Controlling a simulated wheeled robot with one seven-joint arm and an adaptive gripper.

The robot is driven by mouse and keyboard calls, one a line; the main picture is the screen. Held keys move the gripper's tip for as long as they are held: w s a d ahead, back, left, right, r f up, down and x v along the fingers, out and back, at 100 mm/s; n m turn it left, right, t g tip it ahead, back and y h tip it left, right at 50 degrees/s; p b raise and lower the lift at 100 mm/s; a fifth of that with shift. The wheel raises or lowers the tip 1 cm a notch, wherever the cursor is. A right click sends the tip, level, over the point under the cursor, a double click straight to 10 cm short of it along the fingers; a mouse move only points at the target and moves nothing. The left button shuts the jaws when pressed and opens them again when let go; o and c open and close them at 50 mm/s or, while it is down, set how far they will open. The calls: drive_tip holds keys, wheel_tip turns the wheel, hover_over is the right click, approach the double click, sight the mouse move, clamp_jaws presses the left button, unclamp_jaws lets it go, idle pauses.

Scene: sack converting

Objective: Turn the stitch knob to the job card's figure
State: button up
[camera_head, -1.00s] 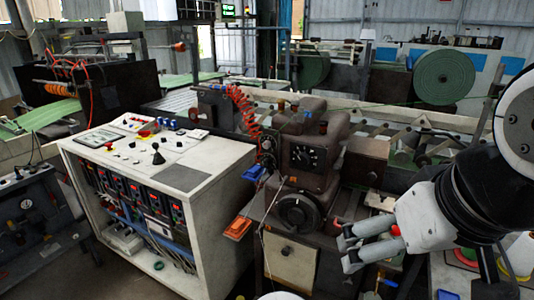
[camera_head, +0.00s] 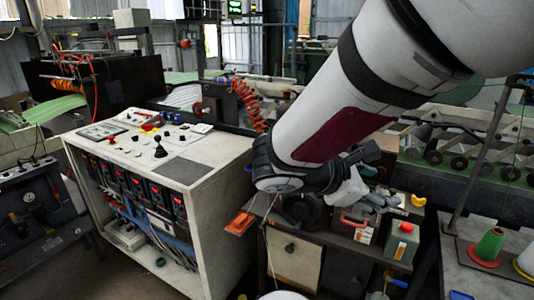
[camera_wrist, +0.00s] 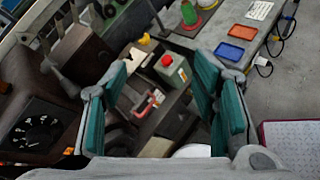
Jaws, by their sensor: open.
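A black round dial with white marks and a knob at its centre (camera_wrist: 38,130) is on the brown machine head (camera_wrist: 45,90) at the left of the wrist view. I take it to be the stitch knob; its setting is too small to read. In the head view my arm hides it. My gripper (camera_head: 372,198) is open and empty, in front of the machine and above its bench. In the wrist view its teal finger pads (camera_wrist: 162,85) stand wide apart, with the dial outside them to the left. No readable job card shows.
A control cabinet (camera_head: 185,180) is at the left. A side table holds a green cone (camera_head: 489,245) and an orange tray (camera_wrist: 229,51).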

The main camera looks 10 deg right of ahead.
drive_tip(key=w+a+f+n+t+y+b, duration=0.1)
drive_tip(key=w+a+f+n+t, duration=0.2)
drive_tip(key=w+a+n+t, duration=0.35)
drive_tip(key=w+a+f+n+t+b, duration=0.1)
drive_tip(key=w+a+f+n+t, duration=0.15)
drive_tip(key=w+a+n, duration=0.5)
drive_tip(key=w+d+m+p, duration=0.1)
drive_tip(key=w+d, duration=0.5)
drive_tip(key=w, duration=0.4)
drive_tip(key=shift+w+d+r+m+t, duration=0.15)
drive_tip(key=shift+w+d+m+t, duration=0.15)
drive_tip(key=shift+w+t, duration=0.1)
drive_tip(key=c, duration=1.2)
